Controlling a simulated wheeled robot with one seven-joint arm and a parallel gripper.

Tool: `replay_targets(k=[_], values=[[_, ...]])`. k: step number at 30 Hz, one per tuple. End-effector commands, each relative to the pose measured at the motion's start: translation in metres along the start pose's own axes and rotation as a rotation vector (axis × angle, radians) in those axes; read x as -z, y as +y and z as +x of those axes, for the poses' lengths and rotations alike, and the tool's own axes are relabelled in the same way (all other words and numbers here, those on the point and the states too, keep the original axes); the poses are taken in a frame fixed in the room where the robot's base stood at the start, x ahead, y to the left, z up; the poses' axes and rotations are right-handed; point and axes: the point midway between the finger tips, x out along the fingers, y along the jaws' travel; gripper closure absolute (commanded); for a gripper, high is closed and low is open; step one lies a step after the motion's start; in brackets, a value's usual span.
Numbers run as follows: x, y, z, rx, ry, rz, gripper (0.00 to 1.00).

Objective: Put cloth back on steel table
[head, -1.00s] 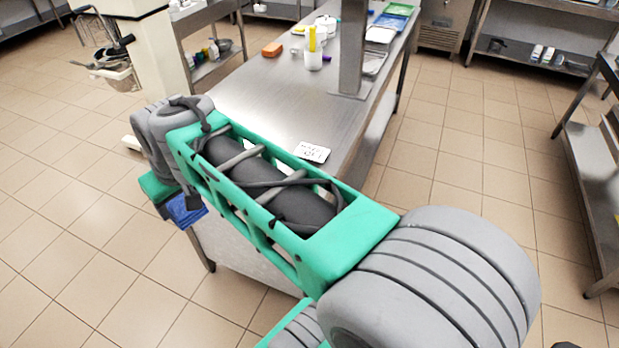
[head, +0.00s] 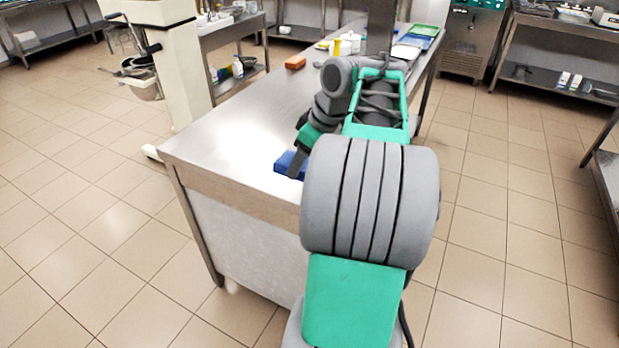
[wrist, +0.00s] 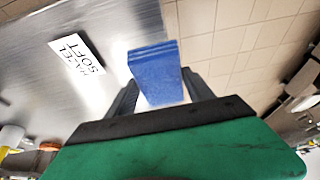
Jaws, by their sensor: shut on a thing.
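The blue folded cloth (wrist: 157,72) is between the two fingers of my gripper (wrist: 160,90) in the wrist view. My gripper is shut on it. In the head view the cloth (head: 287,163) shows as a small blue patch at the end of my gripper (head: 297,165), over the near part of the steel table (head: 235,125). My arm hides part of the cloth and table there. In the wrist view the steel table top (wrist: 40,85) lies at the left, with tiled floor beyond its edge. I cannot tell whether the cloth touches the table.
A white label card (wrist: 77,57) lies on the table. An orange block (head: 295,62), a white container (head: 346,45) and coloured trays (head: 424,32) stand farther back. A white column (head: 165,70) stands left of the table. The table's near left is clear.

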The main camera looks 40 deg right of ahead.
Motion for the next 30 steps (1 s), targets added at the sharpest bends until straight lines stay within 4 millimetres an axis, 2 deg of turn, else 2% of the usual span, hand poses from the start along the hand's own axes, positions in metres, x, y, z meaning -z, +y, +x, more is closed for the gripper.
replay_targets(k=[1,6,11,15,26,27,30], values=[[-0.006,0.008,0.015,0.007,-0.002,0.004,0.77],[-0.014,0.032,0.04,0.003,-0.001,0.001,0.77],[-0.019,0.044,0.054,0.003,-0.001,0.001,0.77],[-0.029,0.043,0.078,0.003,0.0,0.0,0.77],[-0.032,0.043,0.085,0.002,0.0,-0.001,0.77],[-0.032,0.043,0.084,0.002,0.0,-0.001,0.37],[-0.031,0.043,0.084,0.002,0.0,0.0,0.28]])
